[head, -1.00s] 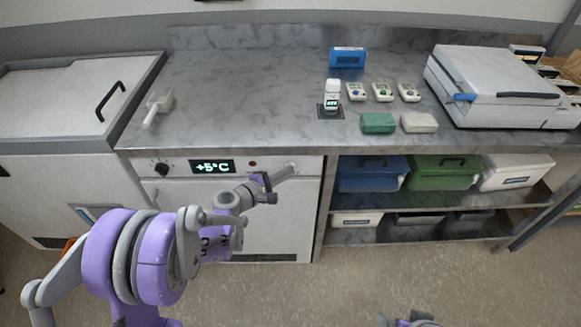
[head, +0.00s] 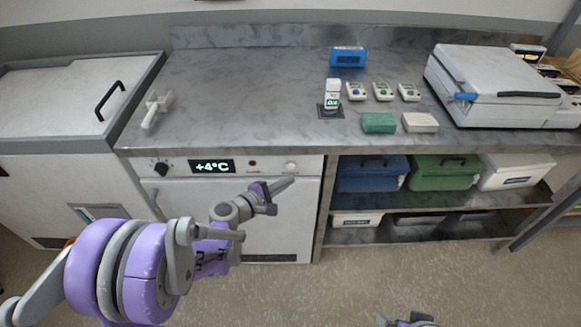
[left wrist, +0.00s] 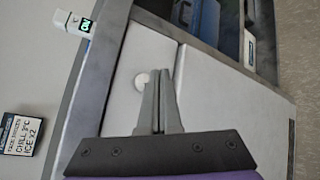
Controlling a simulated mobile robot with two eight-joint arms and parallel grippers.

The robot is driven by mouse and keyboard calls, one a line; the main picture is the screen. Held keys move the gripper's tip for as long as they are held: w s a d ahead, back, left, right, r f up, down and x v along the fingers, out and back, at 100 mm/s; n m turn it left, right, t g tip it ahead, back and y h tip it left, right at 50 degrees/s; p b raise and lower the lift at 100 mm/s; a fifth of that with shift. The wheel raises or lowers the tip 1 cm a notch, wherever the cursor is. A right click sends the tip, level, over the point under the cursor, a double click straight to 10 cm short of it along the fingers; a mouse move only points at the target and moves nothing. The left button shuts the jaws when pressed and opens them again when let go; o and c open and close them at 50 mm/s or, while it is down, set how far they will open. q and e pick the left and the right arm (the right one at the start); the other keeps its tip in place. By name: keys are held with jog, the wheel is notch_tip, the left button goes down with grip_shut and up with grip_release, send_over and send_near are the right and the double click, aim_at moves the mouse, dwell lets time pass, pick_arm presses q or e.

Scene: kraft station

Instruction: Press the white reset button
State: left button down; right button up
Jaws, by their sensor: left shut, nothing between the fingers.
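The round white button (head: 291,166) is on the right end of the white cabinet's front panel, under the steel counter. It also shows in the left wrist view (left wrist: 142,80), just left of the fingers. My left gripper (head: 288,183) is shut and empty, with its fingertips a little below the button in the head view. A gap shows between fingers and button in the left wrist view. The panel display (head: 212,166) reads +4°C, with a black knob (head: 160,169) to its left. Only a small part of my right gripper (head: 410,321) shows at the bottom edge.
The counter (head: 240,95) juts above the panel. A white scoop-like thing (head: 157,109) lies at its left; small devices (head: 383,91) and a grey-white machine (head: 495,85) stand right. Bins (head: 372,174) fill the shelf at right. The floor (head: 380,275) in front is clear.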

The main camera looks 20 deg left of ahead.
pick_arm(q)
jog(key=shift+s+d, duration=0.25)
jog(key=shift+s, duration=0.6)
jog(key=shift+s+d, duration=0.2)
jog(key=shift+s, duration=0.6)
